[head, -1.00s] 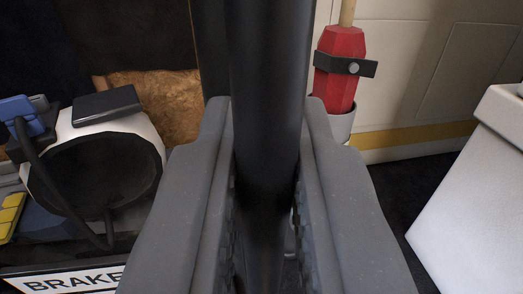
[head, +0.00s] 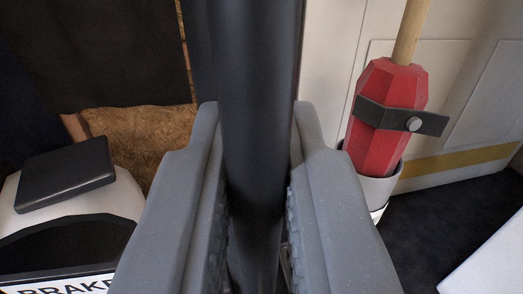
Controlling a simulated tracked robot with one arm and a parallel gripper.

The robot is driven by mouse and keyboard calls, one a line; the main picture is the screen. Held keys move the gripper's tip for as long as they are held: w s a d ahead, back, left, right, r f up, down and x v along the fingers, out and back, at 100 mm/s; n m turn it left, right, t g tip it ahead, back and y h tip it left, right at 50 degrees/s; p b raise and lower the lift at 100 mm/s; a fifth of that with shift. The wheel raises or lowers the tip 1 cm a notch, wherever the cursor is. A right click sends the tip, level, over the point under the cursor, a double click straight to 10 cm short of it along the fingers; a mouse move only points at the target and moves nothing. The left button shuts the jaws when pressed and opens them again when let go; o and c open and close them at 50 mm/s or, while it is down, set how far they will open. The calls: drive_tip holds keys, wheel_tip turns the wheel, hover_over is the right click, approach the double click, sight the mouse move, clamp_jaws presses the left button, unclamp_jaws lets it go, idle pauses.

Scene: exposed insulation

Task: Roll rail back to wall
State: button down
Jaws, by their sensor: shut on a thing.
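The rail is a thick dark upright pole (head: 258,90) in the middle of the head view. My gripper (head: 256,150) is shut around it, with one grey jaw on each side. The pole runs out of the picture at the top, and its lower part is partly hidden between the jaws. The wall (head: 335,40) is pale and stands behind the pole to the right. To the left, brown exposed insulation (head: 150,140) shows beneath a dark panel.
A red faceted object (head: 385,130) with a wooden handle sits in a white holder close right of my gripper. A white machine (head: 100,195) with a black pad and a BRAKE label is at left. A white block (head: 490,262) is at lower right, with dark floor (head: 450,215) between.

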drive_tip(key=shift+w+a+f, duration=0.1)
drive_tip(key=shift+w+a, duration=0.05)
drive_tip(key=shift+w, duration=0.25)
drive_tip(key=shift+w+a, duration=0.1)
drive_tip(key=shift+a, duration=0.1)
drive_tip(key=c, duration=1.5)
unclamp_jaws()
drive_tip(key=shift+c, duration=0.2)
drive_tip(key=shift+d, duration=0.2)
drive_tip(key=shift+r+p, duration=0.25)
drive_tip(key=shift+p, duration=0.3)
